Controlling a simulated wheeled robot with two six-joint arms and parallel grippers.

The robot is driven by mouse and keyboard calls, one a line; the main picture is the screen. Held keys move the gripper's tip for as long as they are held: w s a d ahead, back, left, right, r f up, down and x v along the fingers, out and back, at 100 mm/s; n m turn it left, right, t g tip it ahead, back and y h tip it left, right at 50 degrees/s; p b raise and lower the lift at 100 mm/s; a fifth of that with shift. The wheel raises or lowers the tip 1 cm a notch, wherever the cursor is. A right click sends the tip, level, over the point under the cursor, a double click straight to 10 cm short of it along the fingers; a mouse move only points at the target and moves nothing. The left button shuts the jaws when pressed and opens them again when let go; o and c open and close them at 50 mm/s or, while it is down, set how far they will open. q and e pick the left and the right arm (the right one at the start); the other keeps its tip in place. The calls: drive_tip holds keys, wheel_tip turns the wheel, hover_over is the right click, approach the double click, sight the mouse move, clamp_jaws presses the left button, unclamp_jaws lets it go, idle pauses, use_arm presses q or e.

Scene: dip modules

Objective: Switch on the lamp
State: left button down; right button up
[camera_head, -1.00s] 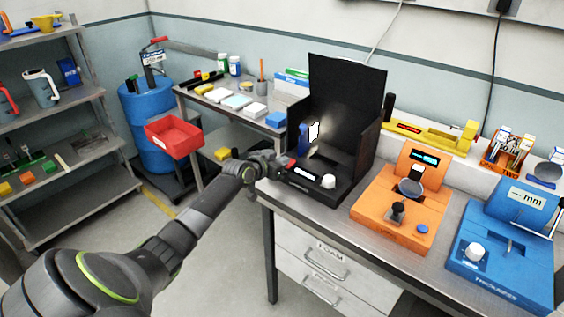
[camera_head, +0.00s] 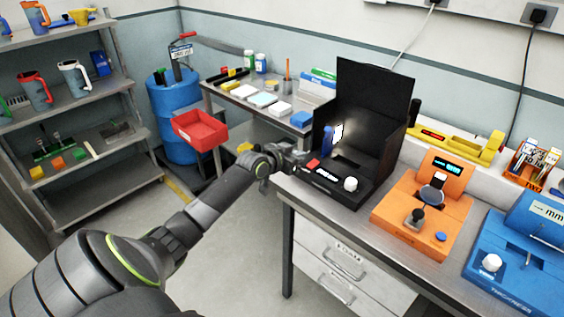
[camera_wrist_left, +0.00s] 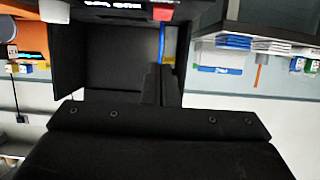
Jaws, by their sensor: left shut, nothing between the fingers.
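The lamp unit is a black open-fronted box with a raised lid (camera_head: 375,90) on the bench. A pale glow (camera_head: 338,133) shows inside it. Its front base has a red switch (camera_head: 313,163), a small lit display (camera_head: 326,173) and a white knob (camera_head: 351,184). My left gripper (camera_head: 301,158) is shut and empty, just left of the red switch, seemingly apart from it. In the left wrist view, the red switch (camera_wrist_left: 163,12) is at the top, beyond my dark fingers (camera_wrist_left: 160,84). My right gripper is not in view.
An orange device (camera_head: 425,215) and a blue device (camera_head: 525,255) stand to the right on the bench. A red tray (camera_head: 200,130) and a blue drum (camera_head: 170,110) are to the left. A shelf (camera_head: 75,95) stands far left, with open floor before it.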

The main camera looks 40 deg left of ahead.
use_arm(q)
drive_tip(key=s, duration=0.6)
drive_tip(key=shift+s+a+r+b, duration=0.15)
drive_tip(key=shift+s+r+b, duration=0.05)
drive_tip(key=shift+r+b, duration=0.15)
drive_tip(key=s+a+f+n+g+y, duration=0.1)
drive_tip(key=s+a+f+g, duration=0.15)
drive_tip(key=f, duration=0.75)
drive_tip(key=s+a+f+n+g+y, duration=0.15)
drive_tip(key=s+f, duration=0.25)
drive_tip(key=f, duration=0.6)
drive_tip(key=s+f+g, duration=0.2)
drive_tip(key=s+f, duration=0.9)
drive_tip(key=f, duration=0.4)
drive_tip(key=s+d+f+g, duration=0.2)
drive_tip(key=s+d+f, duration=0.3)
drive_tip(key=s, duration=0.6)
drive_tip(key=s+d+f+g, duration=0.2)
drive_tip(key=s+d+f, duration=0.4)
drive_tip(key=s, duration=0.5)
drive_tip(key=s+d+f+m+g, duration=0.1)
drive_tip(key=s+d+f+g, duration=0.1)
drive_tip(key=s+d+f, duration=0.4)
drive_tip(key=s+f, duration=0.2)
drive_tip(key=s, duration=0.3)
drive_tip(key=shift+s+g, duration=0.3)
